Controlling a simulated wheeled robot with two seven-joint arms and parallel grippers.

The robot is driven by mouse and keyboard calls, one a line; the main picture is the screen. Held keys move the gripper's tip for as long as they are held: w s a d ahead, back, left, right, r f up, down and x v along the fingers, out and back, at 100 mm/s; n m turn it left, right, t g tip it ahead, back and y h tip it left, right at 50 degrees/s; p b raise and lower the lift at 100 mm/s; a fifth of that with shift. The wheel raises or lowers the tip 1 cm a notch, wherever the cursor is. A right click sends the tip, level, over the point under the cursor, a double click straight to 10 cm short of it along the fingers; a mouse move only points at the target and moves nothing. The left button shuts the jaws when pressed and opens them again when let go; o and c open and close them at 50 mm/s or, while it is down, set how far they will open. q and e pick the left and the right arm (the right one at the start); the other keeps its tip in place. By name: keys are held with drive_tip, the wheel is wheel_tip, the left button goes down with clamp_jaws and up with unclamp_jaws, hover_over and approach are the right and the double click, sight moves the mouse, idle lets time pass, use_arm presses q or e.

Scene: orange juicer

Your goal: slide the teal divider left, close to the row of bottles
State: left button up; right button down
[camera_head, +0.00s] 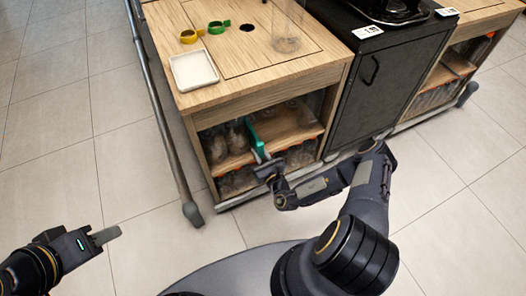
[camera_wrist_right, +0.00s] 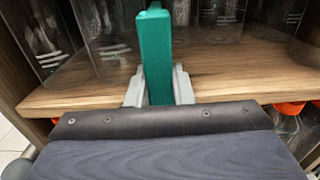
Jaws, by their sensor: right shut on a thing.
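The teal divider (camera_head: 255,138) stands upright on the upper shelf of the open wooden cabinet, with its front edge toward me. In the right wrist view the divider (camera_wrist_right: 155,52) is between the two pale fingers of my right gripper (camera_wrist_right: 158,88), which is shut on it. In the head view my right gripper (camera_head: 266,166) is at the shelf's front edge. Clear bottles (camera_head: 216,148) stand on the shelf to the left of the divider; in the right wrist view clear bottles (camera_wrist_right: 40,35) also show to its left. My left gripper (camera_head: 105,235) is away at the lower left, apart from everything; its opening is unclear.
The wooden shelf (camera_wrist_right: 225,75) has bare room right of the divider. More bottles with orange caps (camera_wrist_right: 290,108) sit on the lower level. A metal rail (camera_head: 165,110) runs along the left side.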

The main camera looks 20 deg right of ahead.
drive_tip(key=c, duration=1.3)
unclamp_jaws()
drive_tip(key=shift+s, duration=0.15)
drive_tip(key=s, duration=0.2)
drive_tip(key=s+p, duration=0.1)
drive_tip(key=s, duration=0.4)
drive_tip(key=shift+s+d+p, duration=0.3)
drive_tip(key=shift+p, duration=0.1)
